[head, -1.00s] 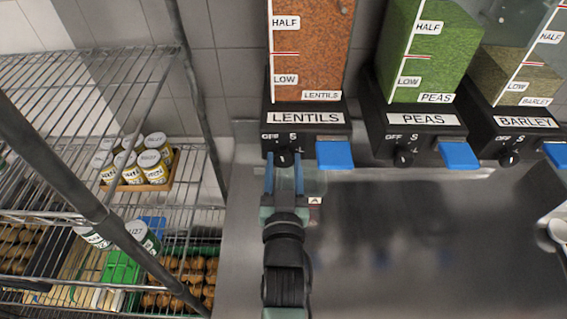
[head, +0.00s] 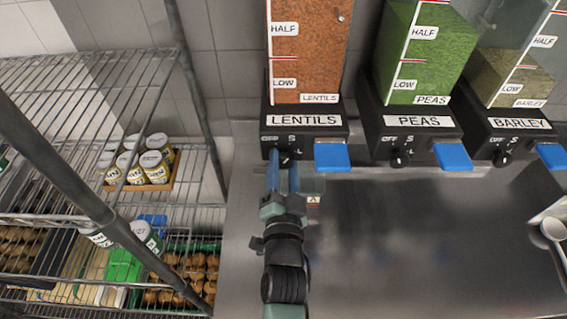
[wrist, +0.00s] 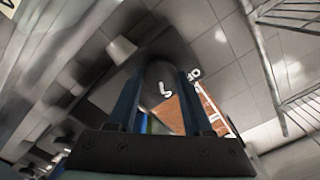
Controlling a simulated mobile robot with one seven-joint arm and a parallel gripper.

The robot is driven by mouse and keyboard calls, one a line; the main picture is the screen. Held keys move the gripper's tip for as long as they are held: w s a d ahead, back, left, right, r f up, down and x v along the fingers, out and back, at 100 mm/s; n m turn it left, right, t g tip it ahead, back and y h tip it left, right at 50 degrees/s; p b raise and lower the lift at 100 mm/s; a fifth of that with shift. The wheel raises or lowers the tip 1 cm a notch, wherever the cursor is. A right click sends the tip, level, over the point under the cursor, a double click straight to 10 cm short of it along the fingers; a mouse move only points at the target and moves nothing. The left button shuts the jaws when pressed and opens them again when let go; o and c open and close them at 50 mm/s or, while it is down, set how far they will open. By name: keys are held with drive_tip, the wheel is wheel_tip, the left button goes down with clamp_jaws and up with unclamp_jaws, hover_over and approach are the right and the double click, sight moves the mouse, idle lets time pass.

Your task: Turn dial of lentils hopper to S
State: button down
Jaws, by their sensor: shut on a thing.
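The lentils hopper (head: 309,50) holds orange lentils above a black base labelled LENTILS (head: 304,120). Its dial (head: 285,159) is a small black knob on the base's front, below the marks OFF, S and L. My gripper (head: 284,163) reaches up to it from below, with its two blue fingers shut on the knob's sides.
A blue lever (head: 332,156) is close to the right of the dial. The peas hopper (head: 425,60) and barley hopper (head: 510,75) stand farther right. A wire shelf (head: 95,200) with cans is at left. The steel counter (head: 400,240) below is mostly clear.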

drive_tip(key=shift+f, duration=0.15)
idle(0.3)
drive_tip(key=shift+c, duration=1.5)
unclamp_jaws()
drive_tip(key=shift+s+b, duration=0.3)
drive_tip(key=shift+s, duration=0.2)
drive_tip(key=s+b, duration=0.4)
drive_tip(key=s, duration=0.8)
